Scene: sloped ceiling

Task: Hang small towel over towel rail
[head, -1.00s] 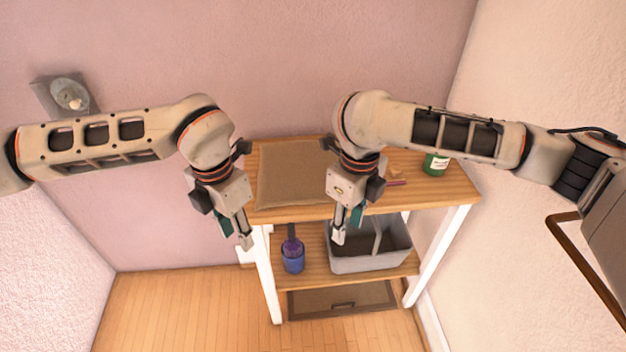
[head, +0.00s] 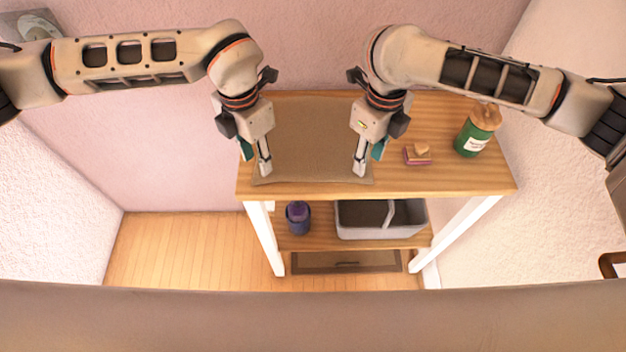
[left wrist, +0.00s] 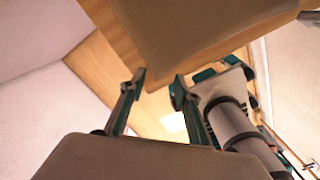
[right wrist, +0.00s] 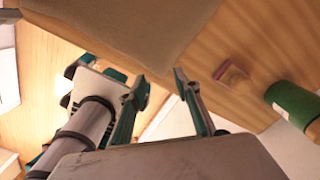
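The small towel, a flat brown cloth (head: 312,140), lies on the wooden top of a shelf unit. It also shows in the left wrist view (left wrist: 200,35) and in the right wrist view (right wrist: 150,22). My left gripper (head: 265,165) is at its front left corner, open and empty. My right gripper (head: 361,166) is at its front right corner, open and empty. I cannot tell whether the fingertips touch the cloth. A brown bar (head: 611,264) at the right edge is cut off; I cannot tell whether it is the towel rail.
On the shelf top (head: 440,120), right of the towel, are a small maroon block (head: 417,158) and a green jar (head: 474,138). The lower shelf holds a purple-blue bottle (head: 298,218) and a grey bin (head: 350,233). Walls stand behind and at both sides.

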